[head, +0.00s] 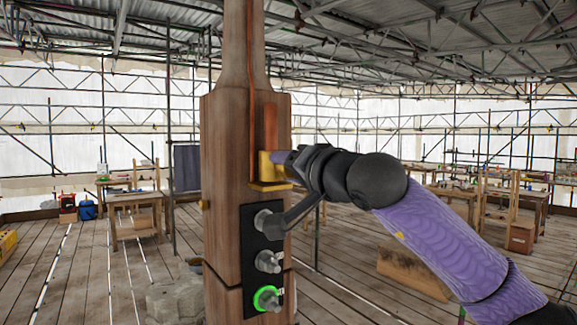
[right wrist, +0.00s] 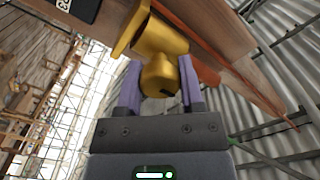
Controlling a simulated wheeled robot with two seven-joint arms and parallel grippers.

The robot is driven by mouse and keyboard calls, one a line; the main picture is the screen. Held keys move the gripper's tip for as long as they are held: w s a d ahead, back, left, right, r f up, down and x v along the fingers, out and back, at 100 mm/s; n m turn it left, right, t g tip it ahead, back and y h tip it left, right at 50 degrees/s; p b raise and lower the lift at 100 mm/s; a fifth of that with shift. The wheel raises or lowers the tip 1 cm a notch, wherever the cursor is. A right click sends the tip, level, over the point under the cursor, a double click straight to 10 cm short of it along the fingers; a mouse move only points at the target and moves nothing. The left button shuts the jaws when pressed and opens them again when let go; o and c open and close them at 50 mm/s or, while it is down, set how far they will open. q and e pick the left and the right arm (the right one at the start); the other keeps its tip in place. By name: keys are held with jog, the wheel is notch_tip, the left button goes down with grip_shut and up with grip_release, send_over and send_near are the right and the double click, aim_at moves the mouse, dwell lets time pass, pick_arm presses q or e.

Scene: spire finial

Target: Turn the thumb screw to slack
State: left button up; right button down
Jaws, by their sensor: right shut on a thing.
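The thumb screw (right wrist: 160,80) is a rounded brass knob on a brass clamp (right wrist: 155,38) in the right wrist view. The clamp also shows in the head view (head: 267,172), fixed to the wooden spire post (head: 228,140) over a copper-coloured strip (head: 270,125). My right gripper (right wrist: 160,68) has its purple fingers on both sides of the knob and is shut on it. In the head view my right gripper (head: 282,160) reaches the clamp from the right, and its wrist hides the fingertips and most of the knob. My left gripper is not in view.
Below the clamp a black panel (head: 250,245) carries grey knobs, the lowest with a green ring (head: 266,298). A stone block (head: 175,302) lies left of the post's base. Workbenches (head: 137,205) stand back on the plank floor. Free air surrounds the post.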

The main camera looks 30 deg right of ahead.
jog(key=shift+f, duration=0.25)
jog(key=c, duration=0.5)
grip_release()
jog(key=shift+o, duration=1.4)
jog(key=shift+r, duration=0.15)
jog(key=shift+s, duration=0.25)
jog(key=s+d+b, duration=0.1)
jog(key=s+b, duration=0.3)
jog(key=s, duration=0.5)
jog(key=shift+s+d+b, duration=0.2)
jog(key=shift+b, duration=0.1)
